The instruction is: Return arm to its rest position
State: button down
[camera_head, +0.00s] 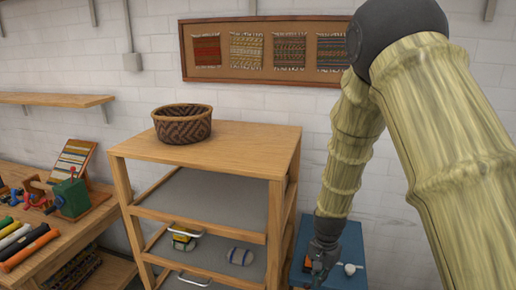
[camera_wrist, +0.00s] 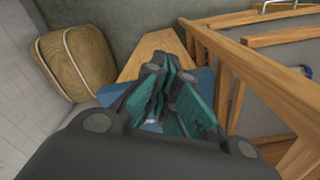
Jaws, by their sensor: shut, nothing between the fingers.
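My arm comes down from the upper right of the head view, its links cased in pale, bamboo-like covers. My gripper (camera_head: 318,268) is at its lower end, over a blue surface (camera_head: 349,247) to the right of the wooden shelf unit (camera_head: 222,139). In the wrist view my gripper (camera_wrist: 172,78) has its dark fingers with teal pads together at the tips, with nothing seen between them. The wooden frame of the shelf unit (camera_wrist: 225,85) stands close on its right.
A woven basket (camera_head: 182,123) stands on the shelf unit. A small white object (camera_head: 350,268) is on the blue surface. A workbench (camera_head: 62,238) with coloured rolls is at left. A brown padded object (camera_wrist: 77,62) is left of my gripper.

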jog(key=s+d+f+n+b, duration=0.2)
jog(key=s+f, duration=0.5)
jog(key=f, duration=0.4)
jog(key=s+d+f+n+b, duration=0.2)
jog(key=s+f, duration=0.5)
jog(key=f, duration=0.3)
jog(key=s+f+n+b, duration=0.1)
jog(key=s+f, duration=0.4)
jog(key=s, duration=0.5)
jog(key=s+f+n+b, duration=0.2)
jog(key=s+f, duration=0.4)
jog(key=s, duration=0.5)
jog(key=shift+f+n, duration=0.25)
jog(key=shift+n, duration=0.45)
